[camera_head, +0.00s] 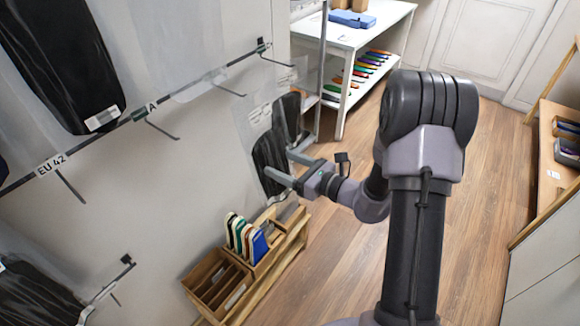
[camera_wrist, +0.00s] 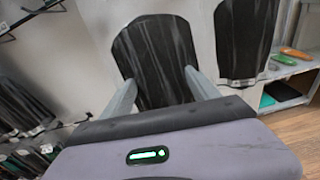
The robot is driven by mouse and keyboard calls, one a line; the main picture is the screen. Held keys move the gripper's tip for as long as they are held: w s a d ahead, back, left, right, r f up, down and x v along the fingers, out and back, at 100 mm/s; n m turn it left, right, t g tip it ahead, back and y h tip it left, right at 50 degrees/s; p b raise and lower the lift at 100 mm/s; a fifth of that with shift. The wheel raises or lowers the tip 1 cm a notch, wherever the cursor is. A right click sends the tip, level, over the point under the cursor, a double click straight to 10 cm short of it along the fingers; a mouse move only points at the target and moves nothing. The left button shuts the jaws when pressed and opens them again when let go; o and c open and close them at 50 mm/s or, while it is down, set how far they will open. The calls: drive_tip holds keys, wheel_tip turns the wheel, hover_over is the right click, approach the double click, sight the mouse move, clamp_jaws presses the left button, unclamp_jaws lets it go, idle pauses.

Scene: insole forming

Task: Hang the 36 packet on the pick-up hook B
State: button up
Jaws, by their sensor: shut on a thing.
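A clear packet with a black insole (camera_head: 268,160) and a pale printed card hangs beside the wall in the head view. My gripper (camera_head: 280,162) is shut on this packet, with its two grey fingers at the insole. In the wrist view the black insole (camera_wrist: 152,50) stands upright between the fingers (camera_wrist: 160,82). I cannot read the size on the packet. Slim hooks stick out from the wall rail; one hook (camera_head: 161,127) is beside label A, and another hook (camera_head: 229,91) is further along. No label B is legible.
Another black insole (camera_head: 291,115) is behind the packet; it also shows in the wrist view (camera_wrist: 245,40). A wooden box (camera_head: 212,283) with coloured items stands below the gripper. A white shelf table (camera_head: 388,28) is at the back. Black packets (camera_head: 65,60) hang at left. The middle floor is clear.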

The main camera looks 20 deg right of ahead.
drive_tip(key=shift+x, duration=2.25)
drive_tip(key=shift+w+a+f, duration=0.4)
drive_tip(key=shift+w, duration=0.1)
drive_tip(key=o, duration=1.5)
drive_tip(key=shift+s, duration=0.1)
